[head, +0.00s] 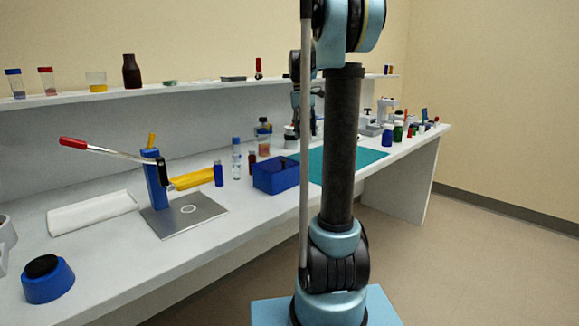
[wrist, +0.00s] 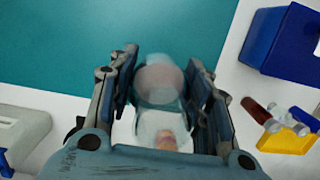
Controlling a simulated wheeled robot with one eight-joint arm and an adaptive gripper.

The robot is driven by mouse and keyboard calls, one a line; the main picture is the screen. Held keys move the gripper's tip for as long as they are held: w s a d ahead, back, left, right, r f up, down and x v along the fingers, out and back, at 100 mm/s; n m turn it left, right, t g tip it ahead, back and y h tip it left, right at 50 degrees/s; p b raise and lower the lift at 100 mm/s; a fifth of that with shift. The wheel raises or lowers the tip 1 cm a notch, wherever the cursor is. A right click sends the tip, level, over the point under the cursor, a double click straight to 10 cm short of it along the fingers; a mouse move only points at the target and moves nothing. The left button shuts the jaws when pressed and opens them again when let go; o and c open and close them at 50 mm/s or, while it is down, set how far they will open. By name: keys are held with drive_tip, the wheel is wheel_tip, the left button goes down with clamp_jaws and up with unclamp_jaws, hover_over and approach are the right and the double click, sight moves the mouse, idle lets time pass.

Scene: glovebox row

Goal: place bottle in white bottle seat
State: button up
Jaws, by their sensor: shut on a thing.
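My gripper (wrist: 162,85) is shut on a clear, round-topped bottle (wrist: 159,78) in the wrist view. The bottle sits between the two fingers, and it looks slightly blurred. Below it in that view is a pale, whitish area with an orange-pink patch; I cannot tell whether this is the bottle's lower part or the white bottle seat. In the head view my arm's end hangs over the bench near the back of the teal mat, and the bottle cannot be made out clearly. I cannot identify the white bottle seat for certain.
A teal mat (head: 345,164) lies on the bench, with a blue box (head: 276,176) at its left. A lever press (head: 156,180) and small vials stand further left. Small bottles and a white device stand beyond the mat. A shelf (head: 70,98) runs behind.

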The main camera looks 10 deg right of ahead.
drive_tip(key=shift+a, duration=0.7)
wheel_tip(320, 180, down, 10)
drive_tip(key=o, duration=1.2)
drive_tip(key=shift+c, duration=0.2)
drive_tip(key=shift+a, duration=0.1)
